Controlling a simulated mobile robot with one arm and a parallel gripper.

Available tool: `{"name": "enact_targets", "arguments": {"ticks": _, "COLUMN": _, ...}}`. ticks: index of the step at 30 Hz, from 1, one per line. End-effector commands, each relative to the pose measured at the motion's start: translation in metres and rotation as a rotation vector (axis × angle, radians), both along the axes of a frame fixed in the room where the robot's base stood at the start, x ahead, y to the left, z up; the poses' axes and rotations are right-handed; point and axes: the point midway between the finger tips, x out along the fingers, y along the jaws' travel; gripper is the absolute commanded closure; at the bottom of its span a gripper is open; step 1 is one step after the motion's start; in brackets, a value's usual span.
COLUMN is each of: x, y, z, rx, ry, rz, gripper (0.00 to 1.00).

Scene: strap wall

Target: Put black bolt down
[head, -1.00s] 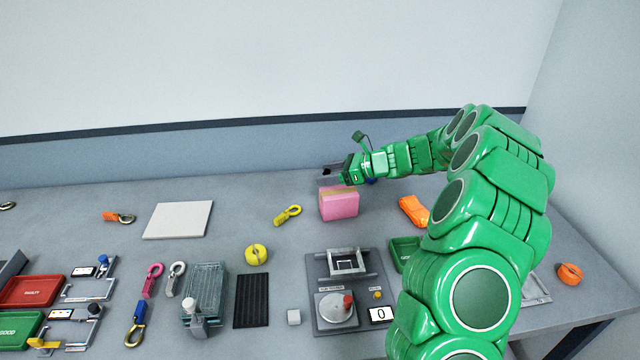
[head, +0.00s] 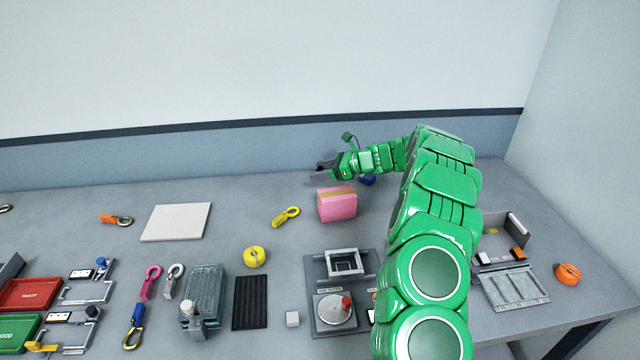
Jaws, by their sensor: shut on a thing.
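My gripper (head: 322,171) is at the back of the table, low over the grey top and just behind the pink block (head: 337,204). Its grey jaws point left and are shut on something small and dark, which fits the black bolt. The bolt's outline is too small to make out, and the jaws partly hide it. I cannot tell whether it touches the table.
A yellow clip (head: 286,216) lies left of the pink block, and a white plate (head: 176,221) farther left. A blue object (head: 367,180) sits beneath my forearm. The device with a round dial (head: 335,309) stands in front. Bare table lies left of my gripper.

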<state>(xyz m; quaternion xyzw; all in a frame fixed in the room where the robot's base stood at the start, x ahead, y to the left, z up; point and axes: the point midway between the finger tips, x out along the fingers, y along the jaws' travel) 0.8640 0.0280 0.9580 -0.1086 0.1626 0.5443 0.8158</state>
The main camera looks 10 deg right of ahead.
Motion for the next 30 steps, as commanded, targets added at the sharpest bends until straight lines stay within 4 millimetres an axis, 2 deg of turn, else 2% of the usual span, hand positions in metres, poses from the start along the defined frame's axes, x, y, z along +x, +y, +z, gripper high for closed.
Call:
{"name": "enact_targets", "arguments": {"ticks": 6, "x": 0.014, "y": 0.001, "z": -0.021, "rx": 0.000, "ry": 0.004, "rz": 0.001, "gripper": 0.66}}
{"name": "enact_targets", "arguments": {"ticks": 12, "x": 0.027, "y": 0.001, "z": -0.033, "rx": 0.000, "ry": 0.000, "rz": 0.001, "gripper": 0.66}}
{"name": "enact_targets", "arguments": {"ticks": 26, "x": 0.038, "y": 0.001, "z": -0.047, "rx": 0.001, "ry": 0.001, "rz": 0.001, "gripper": 0.66}}
{"name": "enact_targets", "arguments": {"ticks": 30, "x": 0.041, "y": 0.001, "z": -0.061, "rx": 0.001, "ry": 0.002, "rz": 0.001, "gripper": 0.66}}
